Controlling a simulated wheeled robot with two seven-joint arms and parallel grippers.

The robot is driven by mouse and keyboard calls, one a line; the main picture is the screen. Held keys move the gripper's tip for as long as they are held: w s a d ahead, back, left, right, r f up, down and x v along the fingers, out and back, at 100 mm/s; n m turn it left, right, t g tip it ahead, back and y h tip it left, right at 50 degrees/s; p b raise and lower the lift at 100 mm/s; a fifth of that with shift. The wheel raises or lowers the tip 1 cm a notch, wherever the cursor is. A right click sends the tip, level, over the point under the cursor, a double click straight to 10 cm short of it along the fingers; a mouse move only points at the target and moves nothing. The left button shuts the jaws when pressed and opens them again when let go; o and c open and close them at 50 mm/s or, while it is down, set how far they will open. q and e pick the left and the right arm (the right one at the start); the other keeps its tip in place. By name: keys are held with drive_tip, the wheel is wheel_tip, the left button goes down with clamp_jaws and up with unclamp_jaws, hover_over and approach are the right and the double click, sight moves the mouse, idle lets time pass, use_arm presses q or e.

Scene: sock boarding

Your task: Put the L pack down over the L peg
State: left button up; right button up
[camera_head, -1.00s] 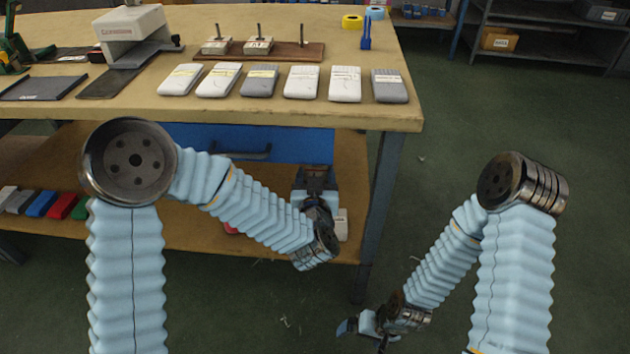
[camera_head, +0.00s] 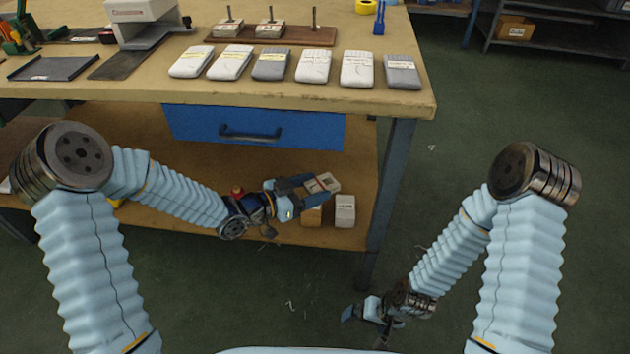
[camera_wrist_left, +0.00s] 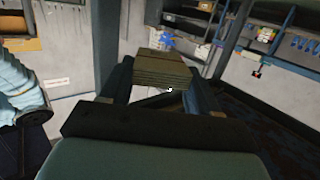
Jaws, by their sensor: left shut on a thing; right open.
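The held pack (camera_wrist_left: 163,68) shows in the left wrist view as a layered block between the fingers. Its letter cannot be read. On the table, a brown board (camera_head: 293,37) carries upright pegs. The right peg (camera_head: 314,18) is bare. The middle peg (camera_head: 270,14) and the left peg (camera_head: 229,12) each have a pack around them. My right gripper (camera_head: 366,326) is open and empty, low over the floor.
A row of grey and white packs (camera_head: 313,65) lies along the table's front edge (camera_head: 250,98), before the board. A white press-like device (camera_head: 142,14) stands at left. A blue drawer (camera_head: 255,126) is below the tabletop. A white box (camera_head: 345,210) stands on the lower shelf.

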use_arm(q)
drive_tip(key=shift+s+a+f+m+g+h, duration=0.25)
drive_tip(key=shift+f+m+g+h, duration=0.3)
drive_tip(key=shift+m+g, duration=0.65)
drive_tip(key=shift+s+a+f+m+g+h, duration=0.2)
drive_tip(key=shift+f+m+g+h, duration=0.5)
drive_tip(key=shift+g, duration=0.75)
drive_tip(key=shift+s+a+f+m+g+h, duration=0.15)
drive_tip(key=shift+a+f+m+g+h, duration=0.25)
drive_tip(key=shift+m+g, duration=0.85)
